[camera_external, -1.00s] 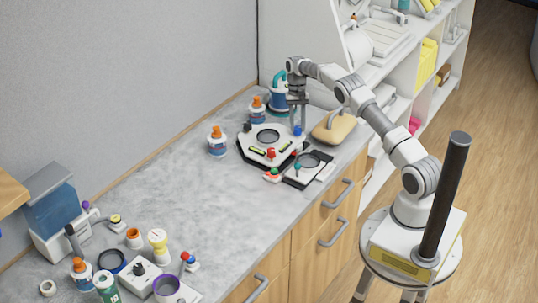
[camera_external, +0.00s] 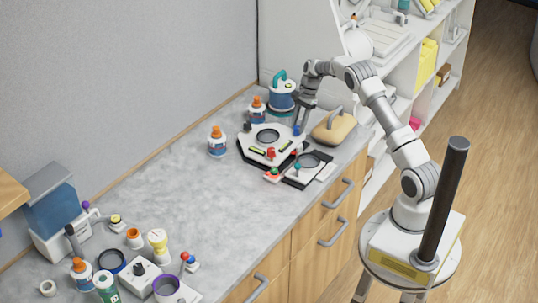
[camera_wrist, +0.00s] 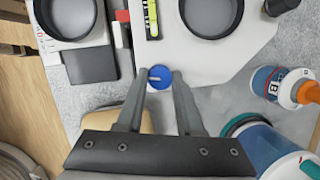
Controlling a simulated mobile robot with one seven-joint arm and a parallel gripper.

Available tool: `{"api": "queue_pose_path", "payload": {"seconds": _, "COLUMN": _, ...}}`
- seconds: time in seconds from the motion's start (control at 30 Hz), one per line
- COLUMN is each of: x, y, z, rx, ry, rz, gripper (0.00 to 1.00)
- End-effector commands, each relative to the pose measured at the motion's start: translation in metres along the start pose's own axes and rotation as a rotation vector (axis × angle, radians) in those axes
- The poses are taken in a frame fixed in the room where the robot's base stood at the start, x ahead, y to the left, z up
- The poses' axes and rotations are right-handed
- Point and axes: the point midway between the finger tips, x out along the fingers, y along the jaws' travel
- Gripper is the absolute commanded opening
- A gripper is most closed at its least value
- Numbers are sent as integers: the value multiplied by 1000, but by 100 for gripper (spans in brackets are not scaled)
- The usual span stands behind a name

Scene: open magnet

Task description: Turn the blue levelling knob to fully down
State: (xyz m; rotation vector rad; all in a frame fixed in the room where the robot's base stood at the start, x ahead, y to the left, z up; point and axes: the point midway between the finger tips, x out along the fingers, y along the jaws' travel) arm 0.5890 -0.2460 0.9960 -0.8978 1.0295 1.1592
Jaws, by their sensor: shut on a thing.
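The blue levelling knob (camera_external: 296,129) sits at the right back corner of a white levelling plate (camera_external: 250,144). In the wrist view the blue knob (camera_wrist: 159,78) lies between my fingertips, with a pale line mark on its top. My gripper (camera_wrist: 160,76) is shut on the knob, one finger on each side. In the external view my gripper (camera_external: 298,124) reaches down to the knob with a tilted wrist. The plate has a round dark ring (camera_wrist: 211,12), a yellow-green bubble level (camera_wrist: 152,18), a red knob (camera_external: 271,153) and a black knob (camera_external: 247,126).
A blue jar with a teal handle (camera_external: 283,94) stands close behind my gripper. Orange-capped bottles (camera_external: 217,142) stand to the left. A tan block with a grey handle (camera_external: 334,127) is at the right. A smaller device with a ring (camera_external: 308,168) is in front. The middle counter is clear.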

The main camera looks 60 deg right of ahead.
Motion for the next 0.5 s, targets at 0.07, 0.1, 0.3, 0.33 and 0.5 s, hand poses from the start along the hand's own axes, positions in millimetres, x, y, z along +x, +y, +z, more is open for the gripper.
{"api": "queue_pose_path", "payload": {"seconds": 0.07, "x": 1, "y": 3, "z": -3, "rx": 42, "ry": 2, "rz": -8, "gripper": 0}}
{"api": "queue_pose_path", "payload": {"seconds": 0.1, "x": 1, "y": 3, "z": -3, "rx": 59, "ry": 2, "rz": -13, "gripper": 0}}
{"api": "queue_pose_path", "payload": {"seconds": 0.3, "x": 1, "y": 4, "z": -3, "rx": 113, "ry": 3, "rz": -32, "gripper": 0}}
{"api": "queue_pose_path", "payload": {"seconds": 0.33, "x": 1, "y": 4, "z": -3, "rx": 117, "ry": 3, "rz": -34, "gripper": 0}}
{"api": "queue_pose_path", "payload": {"seconds": 0.5, "x": 1, "y": 4, "z": -4, "rx": 133, "ry": 3, "rz": -38, "gripper": 0}}
